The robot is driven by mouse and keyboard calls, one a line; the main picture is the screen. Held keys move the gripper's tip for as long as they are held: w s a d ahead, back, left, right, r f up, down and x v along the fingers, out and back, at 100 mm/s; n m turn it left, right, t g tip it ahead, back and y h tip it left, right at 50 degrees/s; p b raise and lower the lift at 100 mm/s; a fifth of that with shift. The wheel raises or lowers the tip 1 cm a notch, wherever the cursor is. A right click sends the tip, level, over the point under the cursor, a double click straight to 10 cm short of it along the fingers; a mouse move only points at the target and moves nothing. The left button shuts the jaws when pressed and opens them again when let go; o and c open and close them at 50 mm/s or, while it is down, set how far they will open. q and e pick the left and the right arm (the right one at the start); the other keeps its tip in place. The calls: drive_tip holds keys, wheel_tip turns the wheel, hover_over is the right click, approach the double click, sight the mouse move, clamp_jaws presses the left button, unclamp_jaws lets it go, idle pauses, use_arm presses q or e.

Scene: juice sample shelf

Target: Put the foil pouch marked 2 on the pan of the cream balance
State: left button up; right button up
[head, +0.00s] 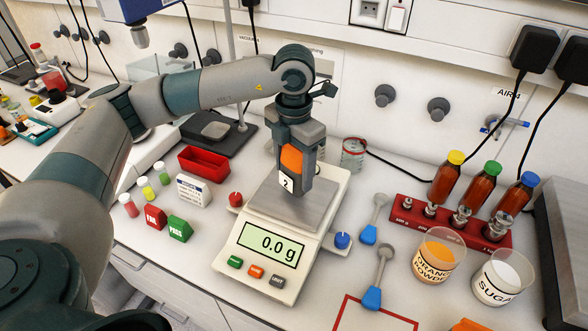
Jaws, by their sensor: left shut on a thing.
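My right gripper is not in view.
A red knob (236,199) and a blue knob (342,240) flank the balance. A red tray (204,161) lies behind left. Scoops (379,278), an orange powder beaker (438,256), a sugar beaker (502,278) and a red rack (450,220) with bottles stand right.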

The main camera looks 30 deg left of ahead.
use_arm(q)
drive_tip(key=shift+f, duration=0.75)
drive_tip(key=shift+f, duration=0.2)
drive_tip(key=o, duration=1.2)
drive_tip(key=shift+o, duration=0.2)
drive_tip(key=shift+r, duration=0.2)
